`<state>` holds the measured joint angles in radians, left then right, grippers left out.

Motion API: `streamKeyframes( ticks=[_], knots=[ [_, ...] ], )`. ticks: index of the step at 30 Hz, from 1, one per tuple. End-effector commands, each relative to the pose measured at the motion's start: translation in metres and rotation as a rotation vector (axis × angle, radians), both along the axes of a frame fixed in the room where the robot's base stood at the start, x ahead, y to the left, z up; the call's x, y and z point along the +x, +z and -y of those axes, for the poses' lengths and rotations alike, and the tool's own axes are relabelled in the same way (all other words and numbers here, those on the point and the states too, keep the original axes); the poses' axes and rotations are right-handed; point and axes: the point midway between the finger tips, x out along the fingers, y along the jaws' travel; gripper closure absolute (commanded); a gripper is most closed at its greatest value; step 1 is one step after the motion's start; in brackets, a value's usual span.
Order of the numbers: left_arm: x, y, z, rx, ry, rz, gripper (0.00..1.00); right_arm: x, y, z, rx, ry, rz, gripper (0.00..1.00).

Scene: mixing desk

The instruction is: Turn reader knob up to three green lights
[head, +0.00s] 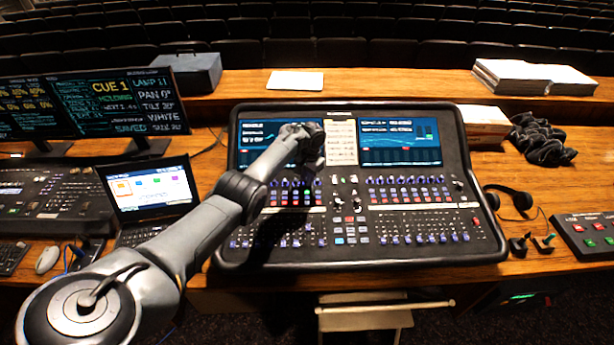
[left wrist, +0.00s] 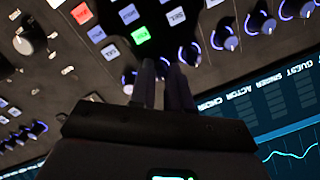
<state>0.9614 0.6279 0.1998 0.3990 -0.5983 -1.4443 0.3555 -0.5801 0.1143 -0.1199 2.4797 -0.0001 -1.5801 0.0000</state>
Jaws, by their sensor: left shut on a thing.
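The mixing desk (head: 350,262) stands on the wooden table, with knobs, buttons and two screens. My left gripper (head: 312,165) points down at the desk's upper middle, just below the left screen. In the left wrist view its fingers (left wrist: 167,75) are close together, shut on a knob they mostly hide; a blue-lit ring (left wrist: 190,54) shows beside them. I cannot read a label for that knob. A lit green button (left wrist: 140,35) and a lit red button (left wrist: 82,12) are nearby. The right gripper is not in view.
The desk screen (left wrist: 285,112) carries channel names including guest, singer, actor and choir. A laptop (head: 150,190) and monitors (head: 95,105) stand left. Headphones (head: 510,197), a black cable heap (head: 540,140) and a button box (head: 590,235) lie right.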

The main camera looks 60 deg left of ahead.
Motion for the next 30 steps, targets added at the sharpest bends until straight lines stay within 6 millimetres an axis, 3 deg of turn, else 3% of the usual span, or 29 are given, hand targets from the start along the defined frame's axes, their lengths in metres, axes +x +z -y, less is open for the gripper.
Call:
streamKeyframes(
  ticks=[15, 30],
  knots=[
    [-0.001, 0.001, 0.000, 0.017, -0.311, -0.029, 1.00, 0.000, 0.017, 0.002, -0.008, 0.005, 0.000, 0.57],
    [0.000, 0.000, 0.000, 0.019, -0.367, -0.034, 1.00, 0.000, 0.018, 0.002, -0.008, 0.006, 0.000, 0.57]
  ],
)
